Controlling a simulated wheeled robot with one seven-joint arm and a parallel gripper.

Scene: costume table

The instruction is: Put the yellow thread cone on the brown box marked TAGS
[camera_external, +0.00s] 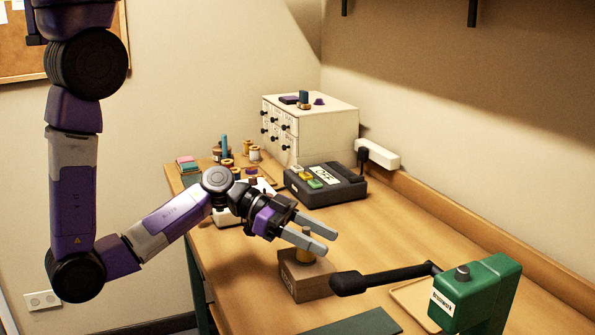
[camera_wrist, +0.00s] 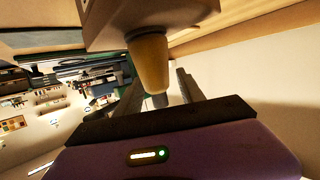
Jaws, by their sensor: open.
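The yellow thread cone (camera_external: 305,254) stands upright on the brown box (camera_external: 307,281), near the front of the table. In the wrist view, which is turned over, the cone (camera_wrist: 150,66) appears to hang from the box (camera_wrist: 117,22), its base against the box's face. My gripper (camera_external: 329,240) is open at the height of the cone's top. In the wrist view its fingers (camera_wrist: 158,90) show to either side of the cone's narrow end, with a gap visible. A finger partly hides the cone's top in the external view. I cannot read the TAGS marking.
A green machine (camera_external: 484,291) with a dark arm (camera_external: 385,279) reaches close to the box's right side. A dark keyed device (camera_external: 326,183), a white drawer cabinet (camera_external: 310,125) and several spools (camera_external: 226,163) stand farther back. The table's right middle (camera_external: 400,228) is clear.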

